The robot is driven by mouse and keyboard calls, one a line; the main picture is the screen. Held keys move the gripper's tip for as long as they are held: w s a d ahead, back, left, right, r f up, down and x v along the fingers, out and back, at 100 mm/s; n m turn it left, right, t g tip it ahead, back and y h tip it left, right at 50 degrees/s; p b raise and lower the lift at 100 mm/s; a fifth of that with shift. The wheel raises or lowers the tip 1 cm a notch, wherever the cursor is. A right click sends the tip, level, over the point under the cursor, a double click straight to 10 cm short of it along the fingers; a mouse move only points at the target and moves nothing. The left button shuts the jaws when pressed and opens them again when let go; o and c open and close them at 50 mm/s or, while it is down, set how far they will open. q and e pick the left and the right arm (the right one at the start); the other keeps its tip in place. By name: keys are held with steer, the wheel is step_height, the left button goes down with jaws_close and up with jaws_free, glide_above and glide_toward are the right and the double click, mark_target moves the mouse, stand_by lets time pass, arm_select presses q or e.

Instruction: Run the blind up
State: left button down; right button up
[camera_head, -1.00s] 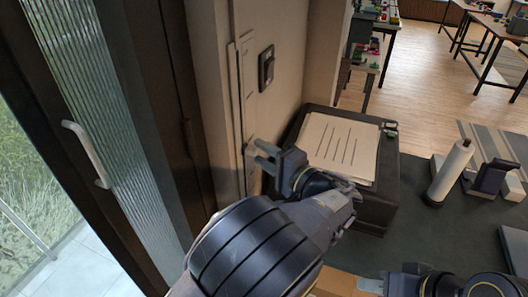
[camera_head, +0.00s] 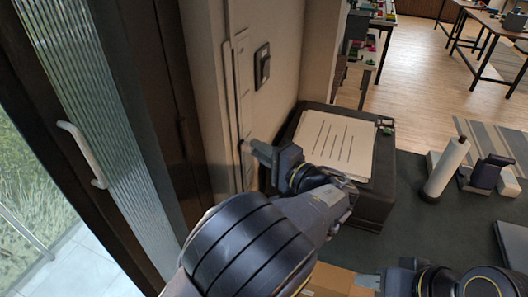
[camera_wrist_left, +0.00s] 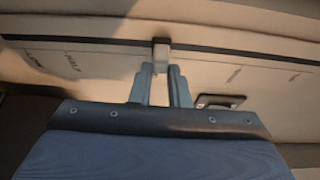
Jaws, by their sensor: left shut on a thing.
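A narrow vertical track (camera_head: 243,95) runs down the pale wall panel by the dark door frame. In the left wrist view the track is a dark line with a small light slider tab (camera_wrist_left: 161,50) on it. My left gripper (camera_head: 254,148) is at the track's lower part, its fingers (camera_wrist_left: 160,86) shut on the tab. In the head view the fingers hide the tab. My right gripper (camera_head: 368,281) shows only partly at the bottom edge, and its jaw state is unclear. I cannot make out the blind itself.
A ribbed glass door (camera_head: 92,90) with a pale handle (camera_head: 82,152) stands at left. A dark wall switch (camera_head: 262,66) is right of the track. A dark cabinet (camera_head: 372,208) bearing a lined sheet (camera_head: 335,145) stands close right of my left gripper.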

arm_select(q)
step_height(320, 180, up, 22)
steer(key=p, duration=0.8)
steer(key=shift+a, duration=0.1)
steer(key=c, duration=1.6)
jaws_free()
steer(key=shift+r, duration=0.15)
steer(key=shift+o, duration=1.2)
steer(key=shift+s, duration=0.1)
steer(key=b+v, duration=0.2)
steer(key=v, duration=0.7)
steer(key=shift+w+d, duration=0.35)
steer(key=shift+d, duration=0.1)
